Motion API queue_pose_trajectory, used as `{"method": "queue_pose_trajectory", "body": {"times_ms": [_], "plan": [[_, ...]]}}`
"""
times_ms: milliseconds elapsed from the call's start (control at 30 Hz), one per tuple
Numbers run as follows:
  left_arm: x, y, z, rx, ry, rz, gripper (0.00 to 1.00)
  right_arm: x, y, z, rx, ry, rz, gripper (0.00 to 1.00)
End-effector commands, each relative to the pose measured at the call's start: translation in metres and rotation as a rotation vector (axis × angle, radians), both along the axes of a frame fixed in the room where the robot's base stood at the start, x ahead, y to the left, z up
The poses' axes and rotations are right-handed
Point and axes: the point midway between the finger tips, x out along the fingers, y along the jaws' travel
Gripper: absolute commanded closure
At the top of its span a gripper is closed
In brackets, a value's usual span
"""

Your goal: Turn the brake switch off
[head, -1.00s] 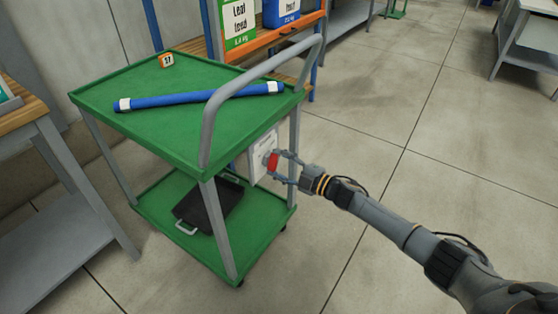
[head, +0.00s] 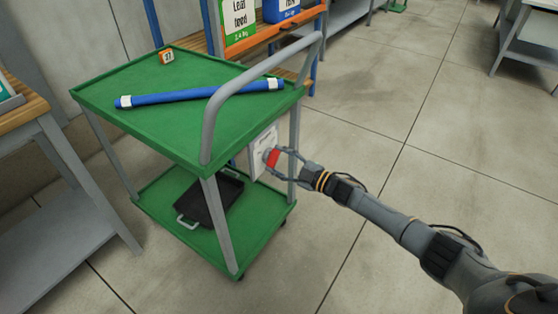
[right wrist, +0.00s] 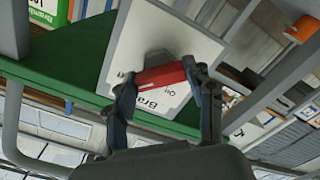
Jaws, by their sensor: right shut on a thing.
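The brake switch is a red handle (head: 271,158) on a white panel (head: 258,160) at the end of the green cart. In the right wrist view the red handle (right wrist: 160,77) lies slightly tilted across the panel (right wrist: 178,42), whose lettering is partly hidden. My right gripper (head: 276,160) is shut on the handle, and in the right wrist view its fingers (right wrist: 163,86) sit at the handle's two ends. My left gripper is not in view.
A workbench (head: 45,140) stands at left. Floor to the right is open.

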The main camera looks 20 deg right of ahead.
Motion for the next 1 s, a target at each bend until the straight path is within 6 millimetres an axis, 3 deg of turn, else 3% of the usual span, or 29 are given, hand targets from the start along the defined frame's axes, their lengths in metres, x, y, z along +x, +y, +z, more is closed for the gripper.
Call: {"method": "queue_pose_trajectory", "body": {"times_ms": [100,133,233,667,1000], "plan": [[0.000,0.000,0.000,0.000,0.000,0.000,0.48,0.000,0.000,-0.001,0.002,0.004,-0.001,0.78],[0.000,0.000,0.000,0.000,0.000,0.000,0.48,0.000,0.000,-0.001,0.002,0.004,-0.001,0.43],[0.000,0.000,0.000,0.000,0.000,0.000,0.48,0.000,0.000,-0.001,0.002,0.004,-0.001,0.24],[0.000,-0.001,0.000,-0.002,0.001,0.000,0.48,-0.007,-0.006,-0.001,-0.001,0.001,0.000,0.24],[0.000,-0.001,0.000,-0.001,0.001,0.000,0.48,-0.061,-0.047,-0.002,-0.002,0.005,-0.001,0.24]]}}
